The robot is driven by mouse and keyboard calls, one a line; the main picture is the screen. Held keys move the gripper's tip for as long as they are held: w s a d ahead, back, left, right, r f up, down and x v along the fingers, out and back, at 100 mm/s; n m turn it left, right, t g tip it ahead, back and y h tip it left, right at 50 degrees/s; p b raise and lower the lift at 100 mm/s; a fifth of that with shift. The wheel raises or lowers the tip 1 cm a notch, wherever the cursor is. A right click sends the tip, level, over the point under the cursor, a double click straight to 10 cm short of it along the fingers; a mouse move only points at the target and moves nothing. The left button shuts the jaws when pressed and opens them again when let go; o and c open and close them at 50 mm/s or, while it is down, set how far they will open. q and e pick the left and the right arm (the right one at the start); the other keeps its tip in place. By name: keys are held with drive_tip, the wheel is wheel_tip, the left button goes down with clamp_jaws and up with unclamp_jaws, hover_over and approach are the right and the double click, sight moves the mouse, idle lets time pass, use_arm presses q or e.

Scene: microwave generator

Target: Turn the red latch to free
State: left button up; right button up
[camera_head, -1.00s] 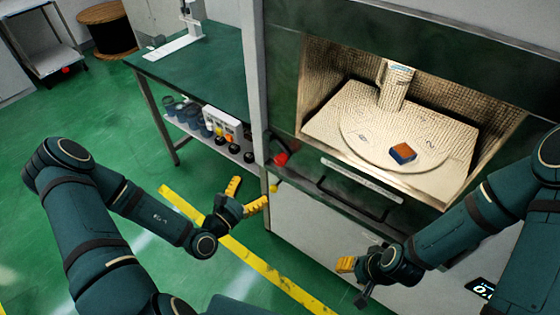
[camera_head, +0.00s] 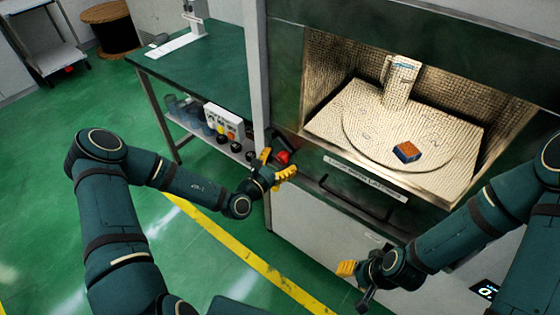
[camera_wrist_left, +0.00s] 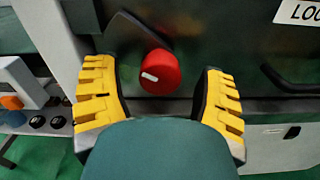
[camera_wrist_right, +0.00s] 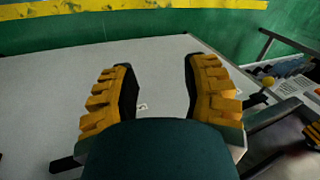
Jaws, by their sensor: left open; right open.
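The red latch (camera_head: 283,157) is a round red knob with a white mark on the front panel of the machine, left of the chamber opening. In the left wrist view the red latch (camera_wrist_left: 160,72) shows between the yellow fingers, a little ahead of them, with its white mark pointing left. My left gripper (camera_head: 276,165) is open in front of it; in its wrist view the fingers (camera_wrist_left: 160,103) stand apart on either side and do not appear to touch it. My right gripper (camera_head: 356,282) is open and empty, low by the machine's lower front, and also shows in its wrist view (camera_wrist_right: 158,88).
A dark bar handle (camera_head: 355,200) runs below the chamber opening, under a label plate (camera_head: 365,177). An orange-topped blue block (camera_head: 407,152) lies on the round plate inside. A green-topped table (camera_head: 205,75) with a control box (camera_head: 221,121) below stands left.

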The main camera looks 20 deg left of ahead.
use_arm(q)
clamp_jaws()
